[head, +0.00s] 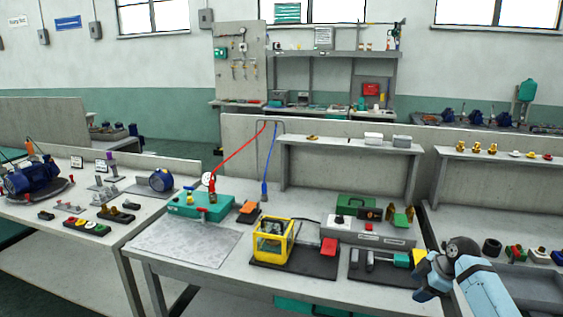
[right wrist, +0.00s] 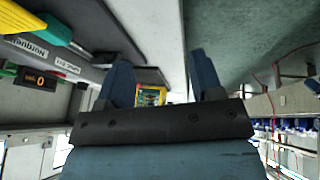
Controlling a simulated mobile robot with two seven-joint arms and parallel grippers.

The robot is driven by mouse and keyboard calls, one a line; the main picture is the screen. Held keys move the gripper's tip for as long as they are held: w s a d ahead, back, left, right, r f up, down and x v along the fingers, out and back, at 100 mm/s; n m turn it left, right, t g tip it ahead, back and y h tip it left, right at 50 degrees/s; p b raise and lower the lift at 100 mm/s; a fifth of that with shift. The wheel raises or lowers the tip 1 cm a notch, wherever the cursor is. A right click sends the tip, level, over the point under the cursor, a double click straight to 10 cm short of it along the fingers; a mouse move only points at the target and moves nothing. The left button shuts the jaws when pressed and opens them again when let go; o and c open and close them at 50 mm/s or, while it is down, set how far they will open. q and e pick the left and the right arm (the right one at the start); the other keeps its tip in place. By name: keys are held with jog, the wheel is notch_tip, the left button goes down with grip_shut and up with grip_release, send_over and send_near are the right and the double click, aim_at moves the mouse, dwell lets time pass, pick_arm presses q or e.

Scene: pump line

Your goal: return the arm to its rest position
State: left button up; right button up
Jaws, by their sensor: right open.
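My right gripper (head: 424,283) is at the lower right of the head view, over the front right part of the middle workbench. In the right wrist view its two blue fingers (right wrist: 162,82) stand well apart with nothing between them, so it is open and empty. My light blue right forearm comes in from the lower right corner. My left arm and left gripper are not in the head view.
A side bench with a blue pump (head: 32,178) stands left. Small parts lie right of my arm.

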jog(key=w+d+r+m+t+h, duration=0.6)
jog(key=w+d+r+m+t, duration=0.1)
jog(key=w+r+m+t, duration=0.5)
jog(key=s+a+f+g+y, duration=0.1)
jog(key=s+a+f, duration=0.5)
jog(key=s+f, duration=0.35)
jog(key=s+a+f+g+y, duration=0.1)
jog(key=s+a+f+y, duration=0.1)
jog(key=s+a+f, duration=0.75)
jog(key=s+a+f+g+y, duration=0.1)
jog(key=s+a+f, duration=0.2)
jog(key=s+f, duration=0.65)
jog(key=s+a+g+y, duration=0.1)
jog(key=s+a, duration=0.3)
jog(key=s, duration=0.7)
jog(key=s+a+g+y, duration=0.1)
jog(key=s+a, duration=0.2)
jog(key=s, duration=0.7)
pick_arm(q)
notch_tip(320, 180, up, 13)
jog(key=p, duration=1.5)
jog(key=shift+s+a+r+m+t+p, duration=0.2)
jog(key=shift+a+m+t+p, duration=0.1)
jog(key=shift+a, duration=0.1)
pick_arm(e)
notch_tip(320, 180, up, 14)
jog(key=shift+s+d+r+h, duration=0.2)
jog(key=shift+s+d+h, duration=0.1)
jog(key=shift+d, duration=0.05)
